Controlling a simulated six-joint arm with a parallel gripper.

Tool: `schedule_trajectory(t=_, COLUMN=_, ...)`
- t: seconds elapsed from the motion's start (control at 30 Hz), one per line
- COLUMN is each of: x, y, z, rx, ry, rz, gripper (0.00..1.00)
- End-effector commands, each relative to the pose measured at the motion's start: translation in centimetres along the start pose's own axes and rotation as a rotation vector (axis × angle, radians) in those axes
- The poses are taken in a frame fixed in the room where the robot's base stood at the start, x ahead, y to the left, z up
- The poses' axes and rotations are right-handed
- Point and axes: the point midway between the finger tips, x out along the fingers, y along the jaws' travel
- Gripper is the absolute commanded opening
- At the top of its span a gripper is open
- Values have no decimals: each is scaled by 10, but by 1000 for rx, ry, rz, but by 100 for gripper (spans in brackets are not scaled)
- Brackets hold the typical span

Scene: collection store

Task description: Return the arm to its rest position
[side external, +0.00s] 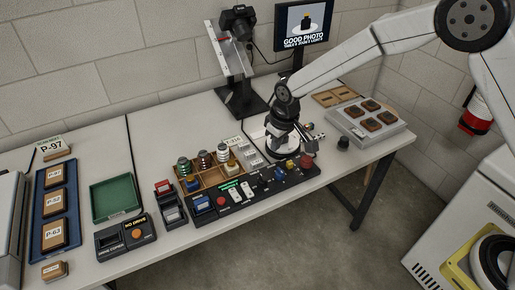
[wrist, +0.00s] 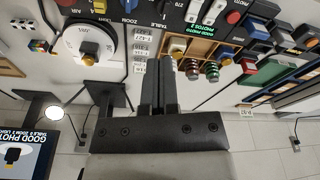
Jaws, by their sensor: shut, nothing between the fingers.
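My gripper (wrist: 159,64) shows in the wrist view with its two dark fingers together and nothing between them. In the side external view my arm reaches in from the upper right and bends down over the white turntable (side external: 286,153), partly hiding it. The fingertips are hard to make out there. In the wrist view the turntable (wrist: 76,28) lies to the left of the fingers, with a small yellow-topped dark piece (wrist: 90,50) on it. The wooden tray (wrist: 201,47) with coil-like pieces lies to the right of the fingers.
A camera on a stand (side external: 238,22) and a monitor (side external: 303,22) stand behind my wrist. A control panel (side external: 262,190) runs along the front edge. A grey tray of dark blocks (side external: 391,132) is at the right. Green (side external: 113,214) and blue (side external: 73,228) trays lie left.

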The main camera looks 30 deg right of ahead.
Motion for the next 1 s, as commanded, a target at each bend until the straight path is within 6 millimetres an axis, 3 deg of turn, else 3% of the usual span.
schedule_trajectory(t=0.2, x=-37, y=31, z=46, rx=78, ry=14, rz=15, gripper=0)
schedule_trajectory(t=0.5, x=-76, y=60, z=122, rx=183, ry=32, rz=36, gripper=0)
schedule_trajectory(t=0.8, x=-101, y=71, z=205, rx=282, ry=47, rz=57, gripper=0)
schedule_trajectory(t=1.0, x=-106, y=71, z=241, rx=322, ry=52, rz=65, gripper=0)
